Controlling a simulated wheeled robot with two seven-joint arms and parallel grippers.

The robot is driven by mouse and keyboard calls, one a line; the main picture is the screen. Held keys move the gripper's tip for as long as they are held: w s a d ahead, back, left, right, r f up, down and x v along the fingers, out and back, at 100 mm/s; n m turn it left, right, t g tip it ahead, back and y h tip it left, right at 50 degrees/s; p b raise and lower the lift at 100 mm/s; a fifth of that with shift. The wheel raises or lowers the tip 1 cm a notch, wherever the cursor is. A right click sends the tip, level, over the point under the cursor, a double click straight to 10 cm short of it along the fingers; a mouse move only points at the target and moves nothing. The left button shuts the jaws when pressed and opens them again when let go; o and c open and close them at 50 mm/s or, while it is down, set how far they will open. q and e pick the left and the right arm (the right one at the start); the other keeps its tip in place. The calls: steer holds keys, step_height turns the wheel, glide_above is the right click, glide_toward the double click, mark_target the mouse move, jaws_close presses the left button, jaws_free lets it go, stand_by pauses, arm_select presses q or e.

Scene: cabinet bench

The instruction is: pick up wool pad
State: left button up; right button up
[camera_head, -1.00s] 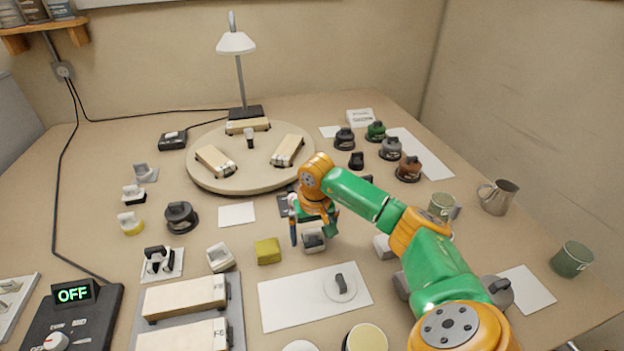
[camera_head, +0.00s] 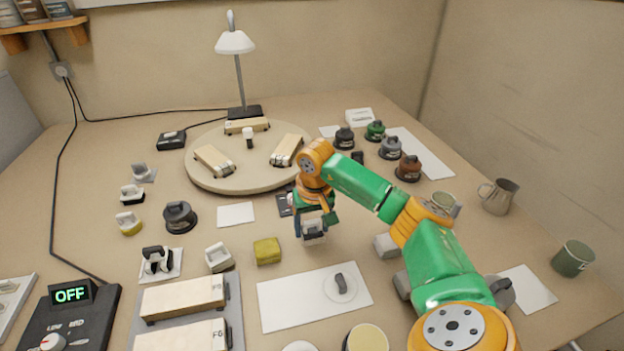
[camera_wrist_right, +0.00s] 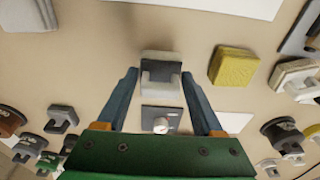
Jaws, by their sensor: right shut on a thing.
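The wool pad (camera_head: 313,229) is a small pale block with a grey handle on top. My right gripper (camera_head: 312,219) is shut on it and seems to hold it just above the bench, left of my green and orange arm. In the right wrist view the pad (camera_wrist_right: 160,66) sits between the two blue-grey fingers of my right gripper (camera_wrist_right: 160,76). The gripper hides part of the pad in the head view. My left gripper is not in view.
A yellow sponge-like block (camera_head: 267,251) and a pale handled block (camera_head: 219,257) lie to the left. A white sheet (camera_head: 290,302) with a round pad lies in front. A round turntable (camera_head: 205,178) stands behind. A grey block (camera_head: 386,246) is to the right.

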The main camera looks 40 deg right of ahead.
steer(key=s+a+r+p, duration=0.1)
steer(key=s+a+r, duration=0.8)
steer(key=a+r, duration=0.1)
steer(key=shift+s+a, duration=0.15)
steer(key=shift+a, duration=0.2)
